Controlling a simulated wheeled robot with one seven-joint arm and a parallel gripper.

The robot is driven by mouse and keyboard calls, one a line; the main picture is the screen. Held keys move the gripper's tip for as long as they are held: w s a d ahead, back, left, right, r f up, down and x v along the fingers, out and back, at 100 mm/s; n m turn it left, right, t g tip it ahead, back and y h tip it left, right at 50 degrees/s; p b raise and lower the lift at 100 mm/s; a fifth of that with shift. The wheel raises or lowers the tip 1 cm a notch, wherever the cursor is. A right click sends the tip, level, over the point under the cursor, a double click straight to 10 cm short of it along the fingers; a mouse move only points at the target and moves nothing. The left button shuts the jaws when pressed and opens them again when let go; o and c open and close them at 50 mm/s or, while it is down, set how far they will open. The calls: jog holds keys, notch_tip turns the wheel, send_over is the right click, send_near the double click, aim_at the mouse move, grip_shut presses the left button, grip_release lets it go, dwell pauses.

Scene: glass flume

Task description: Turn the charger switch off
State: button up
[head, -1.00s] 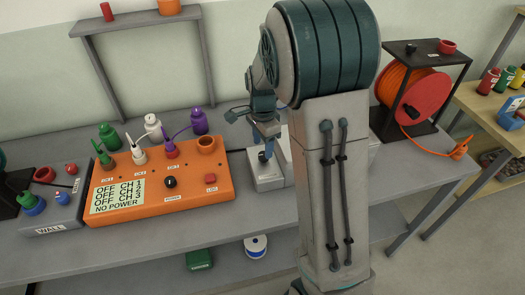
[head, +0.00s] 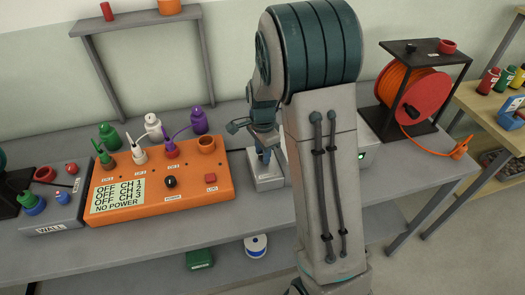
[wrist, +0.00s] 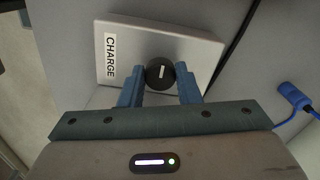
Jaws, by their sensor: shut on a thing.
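The charger is a flat light grey box (head: 264,184) on the bench, right of the orange panel, partly hidden by my arm. In the wrist view its top (wrist: 203,50) bears a CHARGE label. Its switch is a round black knob (wrist: 160,74) with a short white mark, nearly upright in the wrist view. My gripper (wrist: 158,82) is shut on the knob, with one blue finger at each side. In the head view my gripper (head: 266,158) points down over the box, and the knob is too small to make out.
An orange panel (head: 205,190) with a display reading OFF and NO POWER stands left. A light box with a green light (head: 361,156) is partly behind my arm. An orange cable reel (head: 415,100) stands at right. A blue cable (wrist: 292,92) lies near the charger.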

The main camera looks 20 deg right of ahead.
jog(key=shift+n, duration=0.3)
jog(key=n+b, duration=0.1)
jog(key=n, duration=0.2)
jog(key=n+b, duration=0.1)
jog(key=n, duration=0.4)
jog(key=shift+d+b, duration=0.1)
jog(key=shift+b, duration=0.2)
jog(key=n, duration=0.4)
jog(key=shift+s+b, duration=0.1)
jog(key=shift+b, duration=0.25)
jog(key=n, duration=0.5)
jog(key=shift+d, duration=0.1)
jog(key=shift+r+n, duration=0.1)
jog(key=shift+n, duration=0.2)
jog(key=o, duration=1)
